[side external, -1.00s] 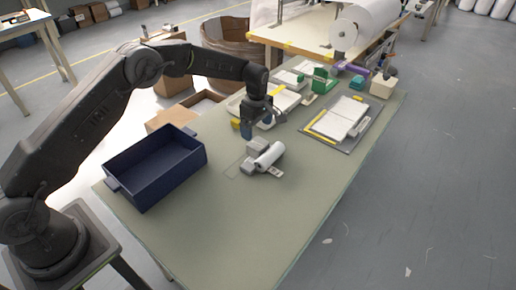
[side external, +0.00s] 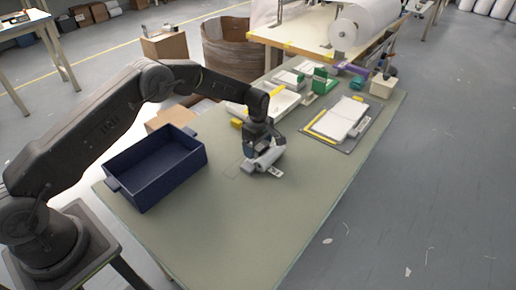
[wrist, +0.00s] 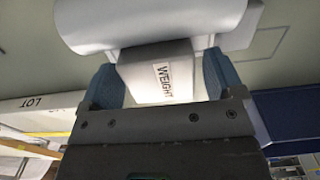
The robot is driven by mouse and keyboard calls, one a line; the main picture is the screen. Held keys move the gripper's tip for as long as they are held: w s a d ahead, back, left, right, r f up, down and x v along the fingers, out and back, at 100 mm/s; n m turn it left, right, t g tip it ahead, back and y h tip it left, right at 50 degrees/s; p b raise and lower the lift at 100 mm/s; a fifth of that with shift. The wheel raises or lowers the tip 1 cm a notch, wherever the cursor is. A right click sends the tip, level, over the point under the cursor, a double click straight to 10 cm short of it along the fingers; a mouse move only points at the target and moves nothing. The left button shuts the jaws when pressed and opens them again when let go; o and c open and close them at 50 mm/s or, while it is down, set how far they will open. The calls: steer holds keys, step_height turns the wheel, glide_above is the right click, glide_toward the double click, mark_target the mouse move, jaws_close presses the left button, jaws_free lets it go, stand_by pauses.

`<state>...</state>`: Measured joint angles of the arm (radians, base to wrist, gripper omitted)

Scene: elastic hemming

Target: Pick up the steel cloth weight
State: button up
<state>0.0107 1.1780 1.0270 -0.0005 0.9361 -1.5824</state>
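The steel cloth weight is a pale grey block marked "WEIGHT" (wrist: 160,75), seen close up in the wrist view. My gripper (wrist: 160,68) has its blue fingers on either side of this block, spread apart; firm contact on both sides is not clear. A smooth light grey cylinder (wrist: 150,22) lies directly beyond the block; I cannot tell whether the two are joined. In the side view my gripper (side external: 257,150) is low over the mat and hides most of the block, with the cylinder (side external: 268,159) showing beside it.
A dark blue bin (side external: 155,180) stands to the left on the green table (side external: 235,225). A white tray (side external: 283,103), a yellow block (side external: 236,123) and a board with white sheets (side external: 338,122) lie farther back. The front of the table is clear.

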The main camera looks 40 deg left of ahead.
steer(key=c, duration=1.2)
steer(key=shift+c, duration=0.2)
steer(key=shift+r, duration=0.15)
steer(key=shift+w+r, duration=0.1)
steer(key=shift+r, duration=0.45)
step_height(320, 180, up, 3)
steer(key=shift+f, duration=0.2)
steer(key=s+a+r, duration=0.5)
steer(key=a+r, duration=0.2)
steer(key=a, duration=0.3)
steer(key=shift+a, duration=0.3)
